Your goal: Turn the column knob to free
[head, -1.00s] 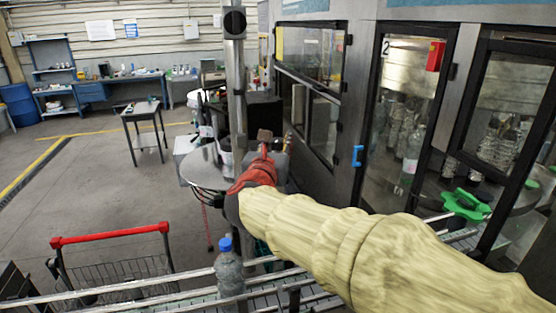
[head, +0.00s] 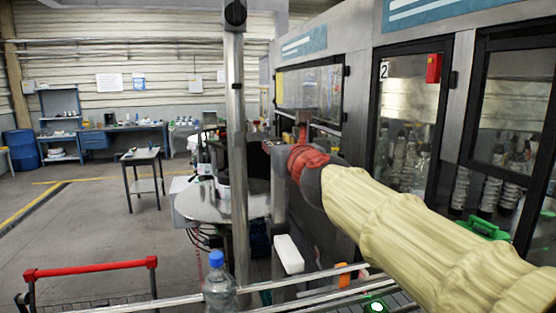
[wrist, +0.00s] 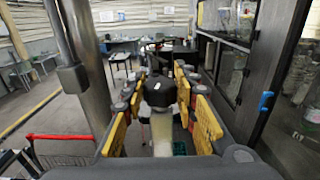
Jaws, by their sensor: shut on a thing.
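The black column knob (wrist: 158,92) is between the yellow finger pads of my gripper (wrist: 165,108) in the wrist view. It has a small white mark on top and sits above a pale upright column (wrist: 162,132). My gripper is shut on the knob. In the head view, my gripper (head: 296,146) is at the middle, above a grey upright (head: 280,198), and its red wrist part and my sleeved arm hide the knob. I cannot read any position label by the knob.
A tall steel post (head: 236,150) stands just left of my gripper. Behind it is a round metal table (head: 205,208). A bottle with a blue cap (head: 219,285) stands by the front rails. The glazed machine cabinet (head: 412,130) is at right. Open floor lies at left.

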